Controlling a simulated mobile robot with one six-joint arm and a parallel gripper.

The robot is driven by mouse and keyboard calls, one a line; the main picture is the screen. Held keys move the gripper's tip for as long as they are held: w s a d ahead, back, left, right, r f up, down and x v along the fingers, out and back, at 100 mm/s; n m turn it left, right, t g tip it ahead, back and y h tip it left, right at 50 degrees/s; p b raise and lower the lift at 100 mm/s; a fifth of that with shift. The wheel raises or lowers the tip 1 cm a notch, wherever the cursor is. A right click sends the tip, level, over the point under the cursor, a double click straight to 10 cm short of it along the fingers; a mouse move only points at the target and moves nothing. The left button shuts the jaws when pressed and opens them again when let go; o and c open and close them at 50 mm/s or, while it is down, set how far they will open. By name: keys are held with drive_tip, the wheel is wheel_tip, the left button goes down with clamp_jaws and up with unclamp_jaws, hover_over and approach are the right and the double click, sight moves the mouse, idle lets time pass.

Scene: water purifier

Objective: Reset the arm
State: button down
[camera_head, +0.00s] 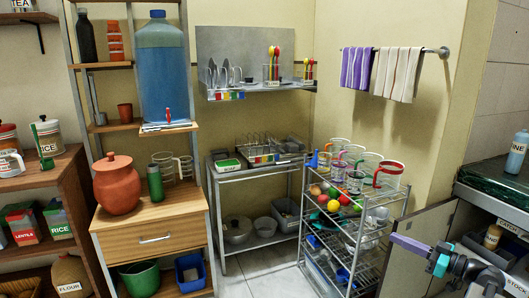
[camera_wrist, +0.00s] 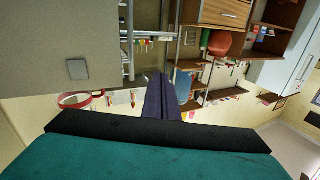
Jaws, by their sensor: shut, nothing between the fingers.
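My gripper (camera_head: 396,239) is at the lower right of the head view, pointing left, with purple-grey fingers pressed together and nothing between them. Part of my arm shows behind it, running to the right edge. In the wrist view, my gripper (camera_wrist: 157,78) shows as dark purple fingers side by side above a black and teal body. The gripper is in front of an open cabinet door and appears clear of the things around it. The water purifier (camera_head: 165,78), a blue tank with a red tap, stands on a shelf at the left.
A wire trolley (camera_head: 345,235) with mugs and coloured balls stands left of my gripper. An open cabinet door (camera_head: 418,222) and counter (camera_head: 497,190) are close at right. A clay pot (camera_head: 117,184) stands on a wooden cabinet. Bare floor (camera_head: 258,270) shows between cabinet and trolley.

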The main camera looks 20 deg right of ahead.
drive_tip(key=w+a+f+n+g+y+p, duration=0.1)
drive_tip(key=w+a+f+g+p, duration=0.15)
drive_tip(key=a, duration=0.55)
drive_tip(key=w+a+f+g+y+p, duration=0.1)
drive_tip(key=w+a+y+p, duration=0.2)
drive_tip(key=a, duration=0.4)
drive_tip(key=w+a+f+n+g+p, duration=0.1)
drive_tip(key=w+a+f+g+p, duration=0.2)
drive_tip(key=a, duration=0.5)
drive_tip(key=s+a+f+g+p, duration=0.2)
drive_tip(key=a+f+g+p, duration=0.15)
drive_tip(key=a, duration=0.65)
drive_tip(key=s+a+f+g+p, duration=0.25)
drive_tip(key=a+f, duration=0.25)
drive_tip(key=a, duration=0.5)
drive_tip(key=s+a+f+g+h+p, duration=0.2)
drive_tip(key=s+a+f+g+p, duration=0.3)
drive_tip(key=s, duration=0.4)
drive_tip(key=s+a+f+g+h+p, duration=0.35)
drive_tip(key=s+a, duration=0.35)
drive_tip(key=s, duration=0.3)
drive_tip(key=s+d+f+m+h+p, duration=0.2)
drive_tip(key=s+d+f+h, duration=0.1)
drive_tip(key=s, duration=0.5)
drive_tip(key=d+f+m+h, duration=0.2)
drive_tip(key=d+m+h, duration=0.2)
drive_tip(key=d, duration=0.4)
drive_tip(key=shift+s+d+f+m, duration=0.3)
drive_tip(key=shift+s+d+m, duration=0.05)
drive_tip(key=shift+m, duration=0.15)
